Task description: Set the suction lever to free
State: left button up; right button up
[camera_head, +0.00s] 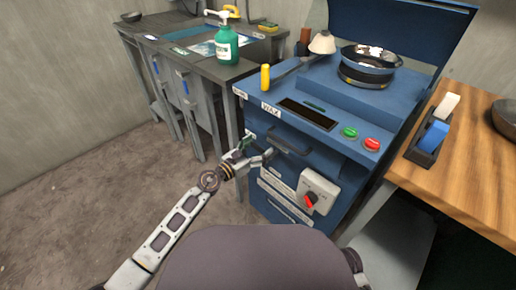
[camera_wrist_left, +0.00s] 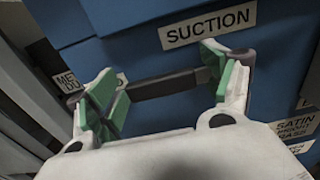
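A white label reading SUCTION (camera_wrist_left: 208,27) is on the blue cabinet front in the left wrist view. Below it a dark bar (camera_wrist_left: 165,85), which looks like the suction lever, runs across the gap between my fingers. My left gripper (camera_wrist_left: 165,82) is open, with green pads on either side of the bar's length. Whether a pad touches the bar I cannot tell. In the head view my left gripper (camera_head: 256,157) is at the cabinet's left front, and it hides the lever there. My right gripper is not in view.
The blue cabinet (camera_head: 335,160) carries a dark handle (camera_head: 288,143), a red-knobbed switch box (camera_head: 316,192), green and red buttons, and a metal bowl (camera_head: 371,59) on top. A wooden table (camera_head: 465,165) stands right. A sink bench with a green bottle (camera_head: 227,45) stands behind left. Floor at left is clear.

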pick_arm(q)
jog(key=c, duration=1.3)
jog(key=shift+o, duration=0.2)
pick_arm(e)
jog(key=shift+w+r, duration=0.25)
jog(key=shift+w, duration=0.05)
